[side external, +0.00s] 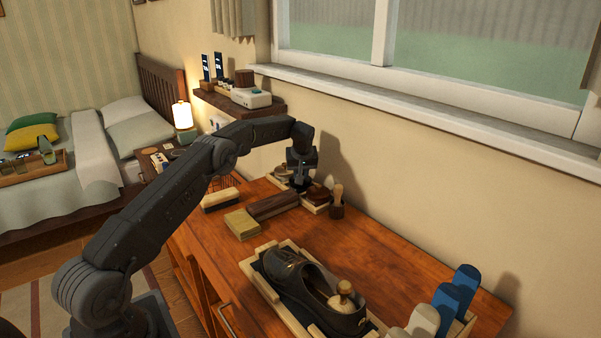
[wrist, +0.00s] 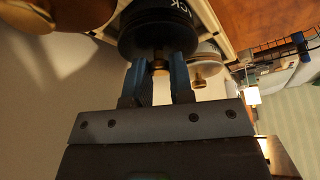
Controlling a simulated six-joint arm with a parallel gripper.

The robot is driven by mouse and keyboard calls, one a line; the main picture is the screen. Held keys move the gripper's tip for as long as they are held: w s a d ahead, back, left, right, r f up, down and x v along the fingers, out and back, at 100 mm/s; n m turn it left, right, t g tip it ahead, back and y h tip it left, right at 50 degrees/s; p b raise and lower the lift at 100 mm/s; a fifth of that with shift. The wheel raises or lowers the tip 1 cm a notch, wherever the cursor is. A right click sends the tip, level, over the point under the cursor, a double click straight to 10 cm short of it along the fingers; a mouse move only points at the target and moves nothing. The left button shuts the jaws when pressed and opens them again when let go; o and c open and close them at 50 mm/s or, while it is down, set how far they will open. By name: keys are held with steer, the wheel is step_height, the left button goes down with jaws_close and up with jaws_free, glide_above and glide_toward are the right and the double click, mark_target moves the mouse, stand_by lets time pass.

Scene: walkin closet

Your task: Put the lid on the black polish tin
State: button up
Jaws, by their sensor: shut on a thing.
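In the wrist view, my gripper (wrist: 159,75) has its two blue fingertips closed on the brass knob (wrist: 160,67) of a dark lid (wrist: 150,50). The black polish tin (wrist: 178,16), with the letters "CK" showing on its side, is directly beyond the lid and in line with it. I cannot tell whether a thin gap separates lid and tin. In the side view, my gripper (side external: 301,181) points down over the wooden tray at the back of the bench by the wall. The lid and black tin are mostly hidden there.
A pale tin with a brass knob (wrist: 205,62) stands close beside the black one. A round golden thing (wrist: 35,14) is near on the other side. A brush in a dark holder (side external: 337,202) stands right of the tray. A shoe (side external: 308,290) sits nearer the front.

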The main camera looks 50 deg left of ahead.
steer(key=o, duration=1.4)
steer(key=shift+r, duration=3.55)
steer(key=shift+c, duration=0.2)
jaws_close()
steer(key=shift+f, duration=0.15)
